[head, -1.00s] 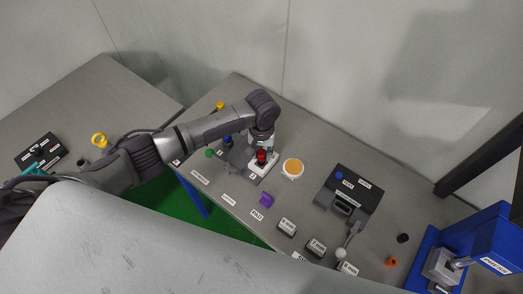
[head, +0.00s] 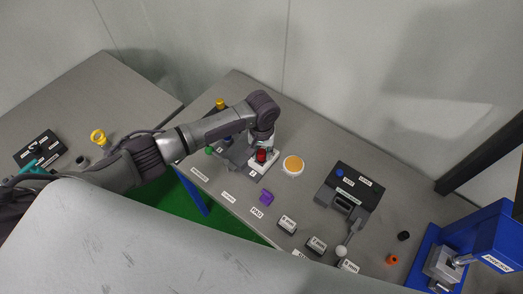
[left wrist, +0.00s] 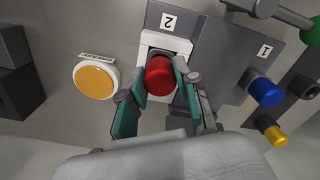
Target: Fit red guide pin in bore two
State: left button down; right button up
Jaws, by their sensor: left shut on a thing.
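The red guide pin (left wrist: 160,76) is between the fingers of my left gripper (left wrist: 156,88), which is shut on it. In the left wrist view it stands over a white block (left wrist: 146,42) beside the label 2 (left wrist: 168,22). I cannot tell how deep the pin sits, as its lower part and the bore are hidden. In the head view the red pin (head: 261,155) shows just below my left gripper (head: 262,147), at the white block (head: 258,168). My right gripper is not in view.
A grey block with label 1 (left wrist: 265,50) lies beside it, near a blue pin (left wrist: 265,93), a yellow one (left wrist: 272,131) and a green knob (left wrist: 311,32). An orange-topped disc (head: 293,165) stands close by. A black box (head: 352,187) and blue press (head: 492,246) stand right.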

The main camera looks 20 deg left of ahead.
aim_at(262, 152)
pick_arm(q)
jog(key=shift+f+b, duration=0.3)
jog(key=shift+f, duration=0.5)
jog(key=c, duration=0.7)
grip_release()
jog(key=shift+c, duration=0.2)
jog(key=shift+r, duration=0.1)
notch_tip(262, 152, up, 12)
